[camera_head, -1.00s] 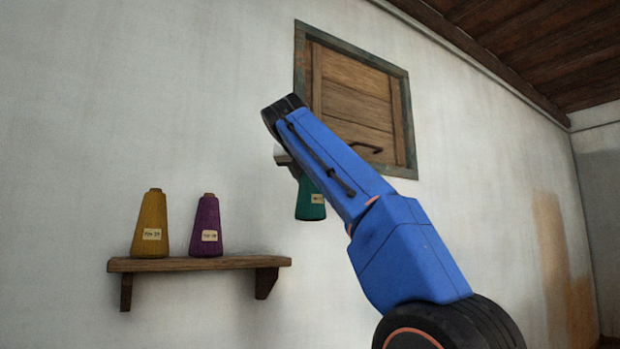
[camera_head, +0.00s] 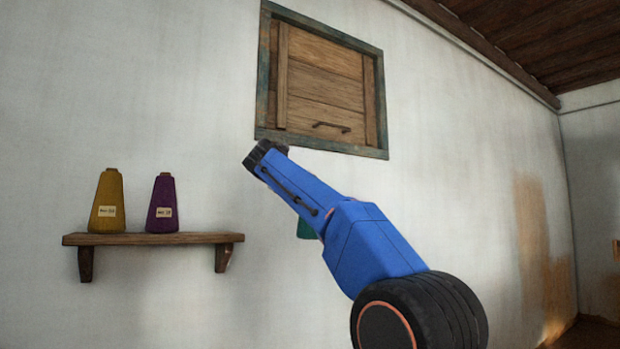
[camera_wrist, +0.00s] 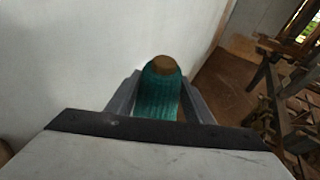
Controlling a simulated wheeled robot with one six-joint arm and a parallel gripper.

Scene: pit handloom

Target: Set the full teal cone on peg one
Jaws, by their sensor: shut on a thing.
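In the head view only a small piece of the teal cone (camera_head: 305,229) shows below my blue arm; the arm hides the rest and the gripper. The cone is in the air, to the right of the wall shelf. No peg can be made out in these frames.
A wooden wall shelf (camera_head: 150,239) holds a yellow cone (camera_head: 107,203) and a purple cone (camera_head: 162,205); its right end is bare. A shuttered window (camera_head: 322,85) is above my arm. Wooden frame parts (camera_wrist: 285,90) stand at the right of the wrist view.

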